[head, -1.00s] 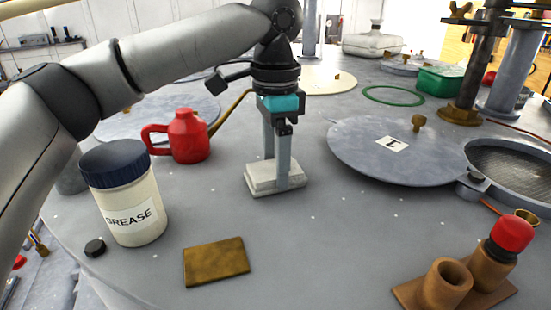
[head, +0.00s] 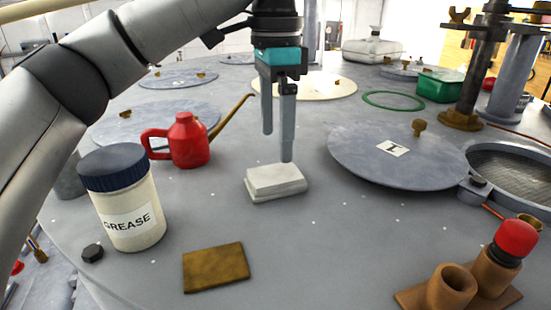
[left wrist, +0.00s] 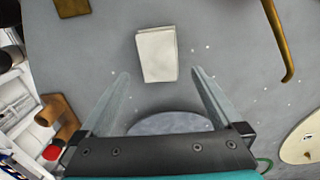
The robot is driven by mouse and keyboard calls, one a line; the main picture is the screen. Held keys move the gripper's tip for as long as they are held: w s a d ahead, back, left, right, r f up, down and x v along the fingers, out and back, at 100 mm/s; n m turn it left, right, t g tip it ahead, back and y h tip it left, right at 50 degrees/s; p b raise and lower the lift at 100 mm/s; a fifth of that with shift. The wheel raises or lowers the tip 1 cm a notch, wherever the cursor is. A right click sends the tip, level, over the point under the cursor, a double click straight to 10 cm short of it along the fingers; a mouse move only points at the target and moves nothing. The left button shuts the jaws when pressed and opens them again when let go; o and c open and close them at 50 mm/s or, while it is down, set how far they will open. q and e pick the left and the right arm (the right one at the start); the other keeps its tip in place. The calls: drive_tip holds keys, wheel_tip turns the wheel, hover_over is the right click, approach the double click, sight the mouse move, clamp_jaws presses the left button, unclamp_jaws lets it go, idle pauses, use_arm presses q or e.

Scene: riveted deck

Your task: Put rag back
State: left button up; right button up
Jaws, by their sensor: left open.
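The rag (head: 275,182) is a white folded block of cloth lying flat on the grey deck in the middle of the head view. It also shows in the left wrist view (left wrist: 157,54), beyond my fingertips. My left gripper (head: 277,147) points down and is open and empty, with its fingers apart and raised above the rag. The gripper also shows in the left wrist view (left wrist: 160,74), its two fingers spread wide with nothing between them. My right gripper is in neither view.
A grease jar (head: 127,205), red oil can (head: 187,143) and flat brown plate (head: 216,268) stand left of and in front of the rag. A round grey lid (head: 365,163) lies to the right. Brown cups (head: 450,288) stand at front right. Deck around the rag is clear.

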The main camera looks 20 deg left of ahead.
sight(276, 172)
use_arm(q)
wheel_tip(276, 172, up, 6)
drive_tip(key=shift+f, duration=0.15)
drive_tip(key=shift+p, duration=0.3)
idle(1.2)
